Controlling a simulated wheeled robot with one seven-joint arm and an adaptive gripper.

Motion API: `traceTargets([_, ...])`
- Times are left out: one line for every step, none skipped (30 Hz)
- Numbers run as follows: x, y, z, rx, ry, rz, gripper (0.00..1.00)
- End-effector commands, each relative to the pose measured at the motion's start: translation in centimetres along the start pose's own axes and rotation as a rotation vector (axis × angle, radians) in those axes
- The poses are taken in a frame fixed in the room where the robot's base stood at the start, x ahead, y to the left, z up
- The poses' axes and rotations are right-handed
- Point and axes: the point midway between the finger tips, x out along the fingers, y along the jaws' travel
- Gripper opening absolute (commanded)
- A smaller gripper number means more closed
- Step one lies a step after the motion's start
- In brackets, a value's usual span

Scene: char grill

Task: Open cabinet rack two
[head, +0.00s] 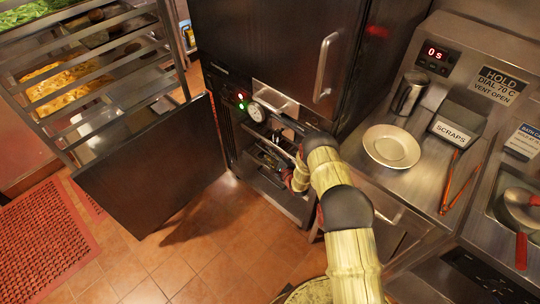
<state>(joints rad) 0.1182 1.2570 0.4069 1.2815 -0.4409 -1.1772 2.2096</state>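The dark cabinet (280,45) stands at the center of the head view. Its lower door (155,165) is swung wide open to the left. Inside the lower opening are metal racks; a lower rack edge (285,198) shows near the bottom, and the upper ones are partly hidden by my arm. My arm reaches up from the bottom, its wrist bent in front of the opening's right side. My gripper (278,137) appears to be at the opening, small, dark and partly hidden. I cannot tell whether its fingers are open or touch a rack.
A tray trolley (95,75) stands left. On the right, a steel counter holds a plate (391,146), a metal cup (409,93) and tongs (459,180).

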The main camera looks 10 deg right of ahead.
Motion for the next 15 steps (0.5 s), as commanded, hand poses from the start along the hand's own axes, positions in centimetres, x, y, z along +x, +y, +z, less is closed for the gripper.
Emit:
traceTargets([-0.01, -0.03, 0.00, 0.000, 0.000, 0.000, 0.30])
traceTargets([-0.01, -0.04, 0.00, 0.000, 0.000, 0.000, 0.30])
traceTargets([-0.01, -0.04, 0.00, 0.000, 0.000, 0.000, 0.28])
traceTargets([-0.01, -0.04, 0.00, 0.000, 0.000, 0.000, 0.26])
traceTargets([-0.02, -0.04, 0.00, 0.000, 0.000, 0.000, 0.24])
traceTargets([-0.02, -0.04, 0.00, 0.000, 0.000, 0.000, 0.22])
traceTargets([-0.02, -0.05, 0.00, 0.000, 0.000, -0.001, 0.20])
traceTargets([-0.02, -0.04, -0.01, 0.000, 0.000, -0.001, 0.19])
traceTargets([-0.02, -0.05, 0.00, 0.000, 0.000, -0.001, 0.16])
traceTargets([-0.02, -0.05, 0.00, 0.000, 0.000, -0.001, 0.15])
traceTargets([-0.02, -0.05, -0.01, 0.000, 0.000, -0.001, 0.13])
traceTargets([-0.02, -0.05, -0.01, 0.000, 0.000, -0.001, 0.11])
traceTargets([-0.02, -0.05, -0.01, 0.000, 0.000, -0.001, 0.09])
traceTargets([-0.02, -0.04, -0.01, 0.000, 0.000, -0.001, 0.07])
traceTargets([-0.03, -0.03, -0.01, 0.000, 0.000, 0.000, 0.05])
